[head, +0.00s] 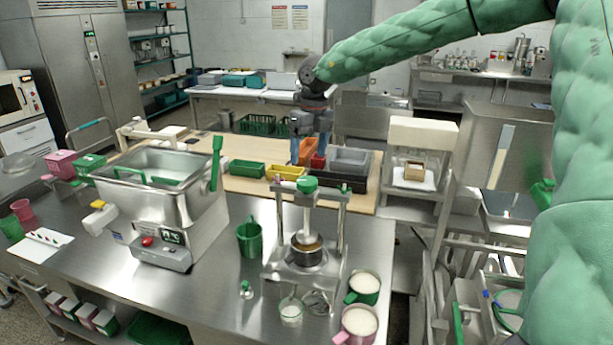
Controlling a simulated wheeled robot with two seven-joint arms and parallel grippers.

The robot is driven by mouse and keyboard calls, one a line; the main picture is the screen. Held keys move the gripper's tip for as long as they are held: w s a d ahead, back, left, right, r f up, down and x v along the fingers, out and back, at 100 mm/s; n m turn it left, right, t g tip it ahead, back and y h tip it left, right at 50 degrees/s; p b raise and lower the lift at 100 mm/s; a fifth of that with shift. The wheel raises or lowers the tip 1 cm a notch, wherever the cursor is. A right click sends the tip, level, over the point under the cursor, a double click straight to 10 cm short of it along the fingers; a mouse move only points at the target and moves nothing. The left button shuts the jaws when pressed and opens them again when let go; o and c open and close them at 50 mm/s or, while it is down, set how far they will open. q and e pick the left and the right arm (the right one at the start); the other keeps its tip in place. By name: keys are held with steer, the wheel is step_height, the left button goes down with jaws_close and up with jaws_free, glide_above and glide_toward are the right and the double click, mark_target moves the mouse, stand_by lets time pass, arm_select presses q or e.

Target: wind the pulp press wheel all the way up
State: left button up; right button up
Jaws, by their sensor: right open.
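The pulp press (343,240) stands on the front steel counter, with two upright posts, a crossbar and a central screw. A small green wheel (307,184) sits on top of the screw at the crossbar. Below it is a steel pot (307,254) with brownish contents. My right gripper (309,152) points down, open and empty, just above the wheel in the picture. Its fingers look apart from the wheel; how far behind or above it they are, I cannot tell. My left gripper is out of view.
A steel tank machine (165,215) with a green lever stands left of the press. A green jug (250,239), a glass jar (290,312), a green cup (364,287) and a pink cup (358,323) stand around it. Several coloured bins, including a yellow one (285,171), lie behind.

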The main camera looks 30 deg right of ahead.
mark_target(307, 180)
steer(key=shift+w+a+f+n+h, duration=0.15)
steer(key=shift+w+n+h, duration=0.15)
steer(key=shift+h, duration=0.2)
steer(key=shift+s+f+p, duration=0.1)
steer(key=shift+f+p, duration=0.3)
steer(key=shift+f, duration=0.05)
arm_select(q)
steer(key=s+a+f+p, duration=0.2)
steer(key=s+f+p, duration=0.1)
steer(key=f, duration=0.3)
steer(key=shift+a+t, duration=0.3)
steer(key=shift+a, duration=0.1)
arm_select(e)
steer(key=shift+f, duration=3.35)
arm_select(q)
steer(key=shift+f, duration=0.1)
arm_select(e)
steer(key=c, duration=1)
